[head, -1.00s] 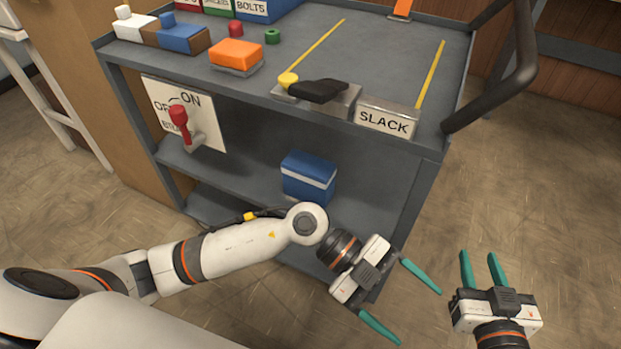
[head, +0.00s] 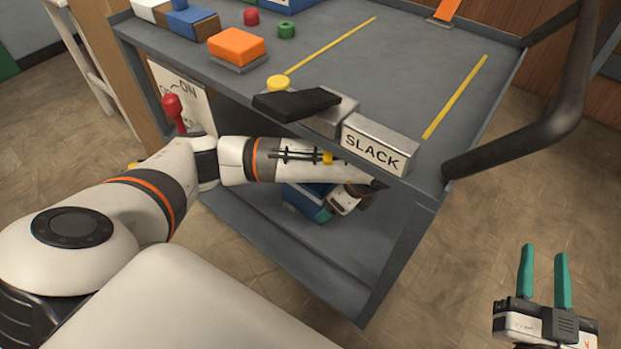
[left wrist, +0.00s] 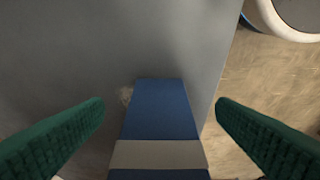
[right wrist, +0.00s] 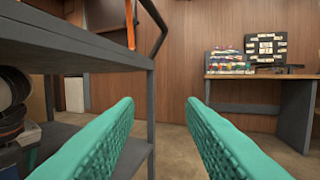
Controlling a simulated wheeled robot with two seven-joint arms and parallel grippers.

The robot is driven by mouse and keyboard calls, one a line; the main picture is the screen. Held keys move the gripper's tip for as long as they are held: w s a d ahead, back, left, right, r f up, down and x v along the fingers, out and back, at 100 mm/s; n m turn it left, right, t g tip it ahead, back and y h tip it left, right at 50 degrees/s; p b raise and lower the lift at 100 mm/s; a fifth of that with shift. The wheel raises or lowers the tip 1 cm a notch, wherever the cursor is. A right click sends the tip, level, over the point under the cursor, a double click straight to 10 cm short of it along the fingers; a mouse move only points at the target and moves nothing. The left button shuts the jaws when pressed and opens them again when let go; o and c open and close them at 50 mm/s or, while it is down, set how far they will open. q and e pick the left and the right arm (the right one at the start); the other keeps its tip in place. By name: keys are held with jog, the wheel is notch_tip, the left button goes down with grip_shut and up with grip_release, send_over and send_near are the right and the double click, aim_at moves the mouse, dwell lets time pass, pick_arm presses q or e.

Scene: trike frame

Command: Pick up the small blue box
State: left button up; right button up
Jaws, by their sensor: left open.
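The small blue box (head: 298,198) with a pale stripe is on a lower shelf of the cart, partly hidden behind my left arm in the head view. In the left wrist view the blue box (left wrist: 160,110) fills the lower middle. My left gripper (left wrist: 160,101) is open, with one green finger on each side of the box and a visible gap to each. In the head view the left hand is mostly hidden under the cart top. My right gripper (head: 543,252) is open and empty, to the right of the cart.
My left arm passes under the cart top (head: 400,75), close to the red lever (head: 174,108). The SLACK block (head: 378,146) and a black piece (head: 297,103) lie along the front edge. An orange block (head: 237,46) sits further back. Floor right of the cart is clear.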

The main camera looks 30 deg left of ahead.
aim_at(330, 190)
pick_arm(q)
jog(key=shift+w+a+f+b, duration=0.15)
jog(key=shift+a+b, duration=0.25)
jog(key=shift+a, duration=1.1)
jog(key=a, duration=0.3)
jog(key=a+b, duration=0.1)
jog(key=shift+w+a, duration=0.15)
jog(key=shift+w, duration=0.1)
jog(key=shift+f, duration=0.4)
pick_arm(e)
jog(key=s+r+t+y, duration=0.2)
jog(key=s+r+t, duration=0.2)
jog(key=r+t, duration=0.2)
jog(key=shift+r, duration=0.95)
pick_arm(q)
jog(key=shift+c, duration=0.2)
jog(key=c, duration=1.1)
pick_arm(e)
jog(key=shift+w, duration=0.1)
jog(key=shift+w+a, duration=0.1)
